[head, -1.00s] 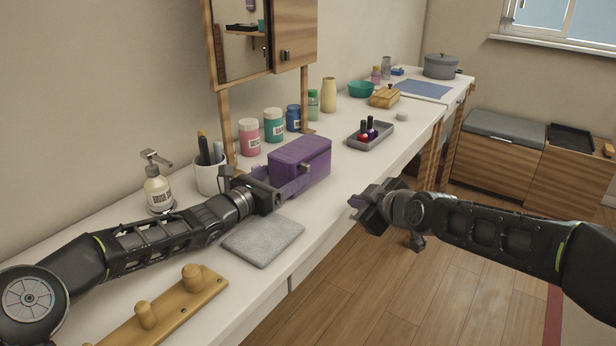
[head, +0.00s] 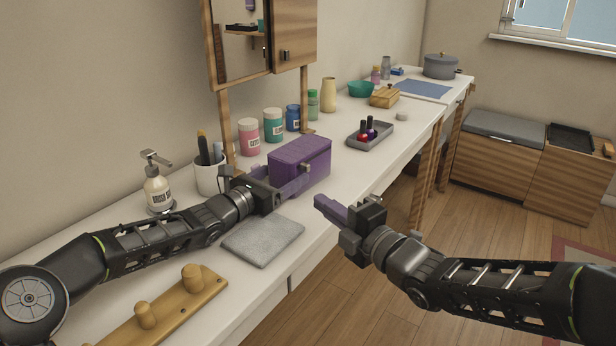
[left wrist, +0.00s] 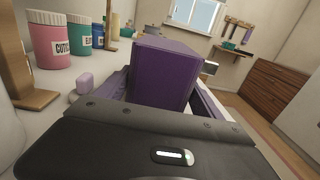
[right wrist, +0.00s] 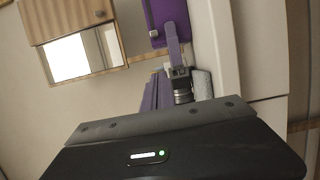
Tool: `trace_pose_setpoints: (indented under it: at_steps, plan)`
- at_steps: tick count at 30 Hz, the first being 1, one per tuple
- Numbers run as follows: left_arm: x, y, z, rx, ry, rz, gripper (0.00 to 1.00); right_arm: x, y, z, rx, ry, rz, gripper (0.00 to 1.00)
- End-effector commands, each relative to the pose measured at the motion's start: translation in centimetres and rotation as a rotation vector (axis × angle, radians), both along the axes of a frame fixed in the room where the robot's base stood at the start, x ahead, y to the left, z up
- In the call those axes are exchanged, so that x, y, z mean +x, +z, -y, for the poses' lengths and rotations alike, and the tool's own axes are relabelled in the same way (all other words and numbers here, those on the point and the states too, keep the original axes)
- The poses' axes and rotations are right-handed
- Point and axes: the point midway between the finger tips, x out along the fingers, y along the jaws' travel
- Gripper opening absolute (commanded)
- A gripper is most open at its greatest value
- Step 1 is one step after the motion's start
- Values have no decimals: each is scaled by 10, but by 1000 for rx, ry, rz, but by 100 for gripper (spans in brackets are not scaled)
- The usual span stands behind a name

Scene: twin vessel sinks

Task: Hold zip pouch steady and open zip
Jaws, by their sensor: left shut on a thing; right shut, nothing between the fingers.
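The purple zip pouch (head: 300,163) stands upright on the white counter, and its top looks closed. A small grey piece (head: 305,168), perhaps the zip pull, sticks out on its front side. My left gripper (head: 288,188) is shut on the pouch's near end; the left wrist view shows the pouch (left wrist: 163,72) between its purple fingers. My right gripper (head: 322,204) is shut and empty, in front of the counter edge, apart from the pouch. The right wrist view shows the pouch (right wrist: 167,18) and my left gripper (right wrist: 178,72) beyond the right fingers.
A grey folded cloth (head: 262,240) and a wooden peg rack (head: 165,312) lie nearer on the counter. A pen cup (head: 209,178), a soap dispenser (head: 158,190) and several jars stand along the wall. A grey tray (head: 370,135) with small bottles sits beyond the pouch.

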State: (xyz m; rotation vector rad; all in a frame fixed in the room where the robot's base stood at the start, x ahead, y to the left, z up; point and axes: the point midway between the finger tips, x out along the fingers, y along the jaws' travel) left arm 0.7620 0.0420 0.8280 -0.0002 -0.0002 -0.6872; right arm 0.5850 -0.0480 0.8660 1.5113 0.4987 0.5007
Motion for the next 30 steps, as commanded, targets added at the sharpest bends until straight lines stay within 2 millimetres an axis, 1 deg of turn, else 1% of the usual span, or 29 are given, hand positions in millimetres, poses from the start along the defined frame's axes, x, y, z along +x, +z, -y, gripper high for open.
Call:
trace_pose_setpoints:
  at_steps: [5, 8, 18, 22, 27, 30]
  plan:
    - [0, 0, 0, -1, 0, 1, 30, 13, 0, -10, 0, 2, -1, 0]
    - [0, 0, 0, -1, 0, 1, 30, 25, -1, -20, 2, 3, -2, 0]
    - [0, 0, 0, -1, 0, 1, 30, 79, -1, -60, 2, 2, -4, 0]
    - [0, 0, 0, -1, 0, 1, 30, 96, -1, -43, 1, -4, -2, 0]
    - [0, 0, 0, -1, 0, 1, 30, 107, 0, -34, 0, -1, -1, 0]
    - [0, 0, 0, 0, 0, 0, 30, 109, 0, -33, 1, -1, -2, 0]
